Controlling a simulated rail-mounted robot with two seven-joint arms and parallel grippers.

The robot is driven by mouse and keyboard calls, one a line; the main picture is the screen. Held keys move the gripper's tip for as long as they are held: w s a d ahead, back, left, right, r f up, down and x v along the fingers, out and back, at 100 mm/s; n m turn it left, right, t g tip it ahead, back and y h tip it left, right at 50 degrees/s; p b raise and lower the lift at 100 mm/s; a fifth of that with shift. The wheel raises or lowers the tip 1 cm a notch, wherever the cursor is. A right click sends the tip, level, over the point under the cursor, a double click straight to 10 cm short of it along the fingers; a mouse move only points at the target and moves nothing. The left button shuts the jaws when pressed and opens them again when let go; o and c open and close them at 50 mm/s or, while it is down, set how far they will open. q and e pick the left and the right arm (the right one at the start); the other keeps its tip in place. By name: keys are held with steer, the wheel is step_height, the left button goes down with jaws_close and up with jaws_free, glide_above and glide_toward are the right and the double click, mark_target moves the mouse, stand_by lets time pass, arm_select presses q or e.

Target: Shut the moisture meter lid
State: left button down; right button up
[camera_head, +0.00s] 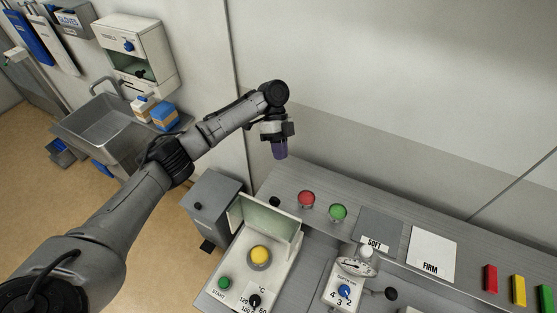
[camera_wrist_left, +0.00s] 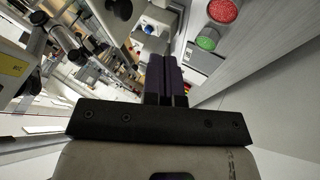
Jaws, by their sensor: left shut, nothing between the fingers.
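The moisture meter (camera_head: 232,283) is a white box at the lower middle of the head view, with a yellow round sample (camera_head: 260,255) in its open top. Its lid (camera_head: 266,221) stands raised at the back edge, its pale green inside facing the front. A green START button (camera_head: 224,283) and a black temperature dial (camera_head: 254,300) are on its front part. My left gripper (camera_head: 280,152) is shut and empty, with purple fingers pointing down. It is above and behind the lid, apart from it. The fingers also show closed in the left wrist view (camera_wrist_left: 166,80). My right gripper is not in view.
Red (camera_head: 306,199) and green (camera_head: 338,212) round pieces lie right of the lid. A grey box (camera_head: 212,205) stands left of the meter. A device with a blue dial (camera_head: 344,291), SOFT (camera_head: 379,228) and FIRM (camera_head: 432,252) plates are to the right. A wall rises behind the bench.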

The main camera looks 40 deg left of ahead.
arm_select(q)
steer(key=s+d+f+p, duration=0.4)
steer(key=s+d+f, duration=0.1)
steer(key=s+f, duration=0.1)
steer(key=shift+s, duration=0.45)
steer(key=shift+d+f, duration=0.1)
steer(key=shift+f, duration=0.05)
steer(key=shift+d, duration=0.1)
